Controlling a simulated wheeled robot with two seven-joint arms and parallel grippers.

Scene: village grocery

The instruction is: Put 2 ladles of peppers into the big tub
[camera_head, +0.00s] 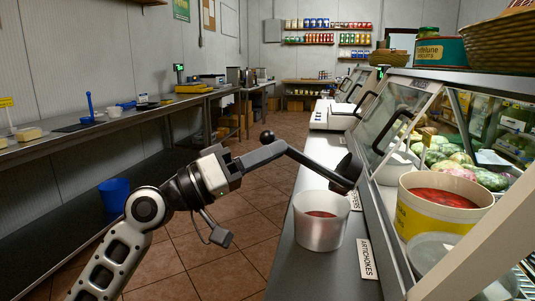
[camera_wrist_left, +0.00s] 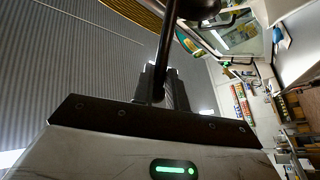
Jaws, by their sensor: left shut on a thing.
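My left gripper (camera_head: 262,156) is shut on the handle of a dark ladle (camera_head: 318,167), which also shows in the left wrist view (camera_wrist_left: 166,45). The ladle's dark bowl is tipped on its side, above and just behind the rim of a translucent white tub (camera_head: 320,238). The tub stands upright on the counter with some red food, apparently peppers (camera_head: 320,214), inside. A larger yellow and white bucket (camera_head: 418,222) of red peppers (camera_head: 444,197) stands in the case to the right. Whether the ladle bowl holds anything is hidden. My right gripper is not in view.
An ARTICHOKES label (camera_head: 365,259) lies beside the tub, and a PEPPERS label is partly hidden behind it. An empty-looking round container (camera_head: 440,250) is in front of the bucket. Glass panels (camera_head: 400,115) rise behind. The counter's near end (camera_head: 325,283) is clear.

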